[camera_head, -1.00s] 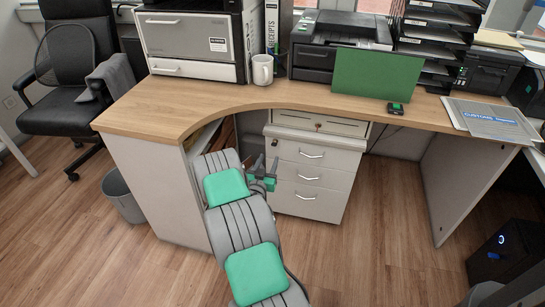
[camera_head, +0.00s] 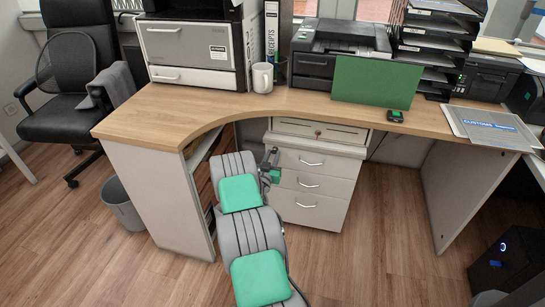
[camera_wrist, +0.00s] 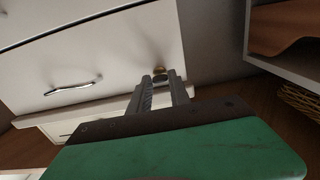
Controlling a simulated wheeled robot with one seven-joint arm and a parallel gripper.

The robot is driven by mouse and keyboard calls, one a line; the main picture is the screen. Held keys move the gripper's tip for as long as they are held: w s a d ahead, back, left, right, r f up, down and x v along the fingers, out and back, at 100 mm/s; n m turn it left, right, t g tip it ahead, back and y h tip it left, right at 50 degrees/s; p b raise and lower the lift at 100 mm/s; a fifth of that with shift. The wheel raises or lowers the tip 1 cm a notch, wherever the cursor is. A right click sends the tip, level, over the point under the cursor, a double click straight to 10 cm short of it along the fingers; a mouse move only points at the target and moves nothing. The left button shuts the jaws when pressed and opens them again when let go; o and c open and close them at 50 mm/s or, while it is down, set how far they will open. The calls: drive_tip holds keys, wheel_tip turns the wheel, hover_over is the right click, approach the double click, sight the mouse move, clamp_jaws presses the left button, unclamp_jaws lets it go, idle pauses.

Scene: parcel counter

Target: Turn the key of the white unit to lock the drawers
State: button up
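The white unit (camera_head: 337,163) stands under the desk, with several drawers and silver handles. In the wrist view, its white drawer front (camera_wrist: 95,60) fills the upper left. A small brass lock with what looks like a dark key head (camera_wrist: 160,76) sits near the corner of that front. My gripper (camera_wrist: 160,76) is open, with its two fingers apart and the key just at or between the tips; I cannot tell if they touch it. In the head view my gripper (camera_head: 271,160) is at the unit's upper left corner and hides the key.
The wooden desktop (camera_head: 205,107) overhangs the unit. A second lock (camera_head: 318,132) shows on the shallow desk drawer above. An open shelf (camera_wrist: 285,45) stands close beside the unit. A grey bin (camera_head: 122,203) is at left; the floor in front is clear.

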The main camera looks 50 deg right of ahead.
clamp_jaws()
drive_tip(key=shift+n, duration=0.3)
drive_tip(key=shift+n+b, duration=2.15)
drive_tip(key=shift+n, duration=6.75)
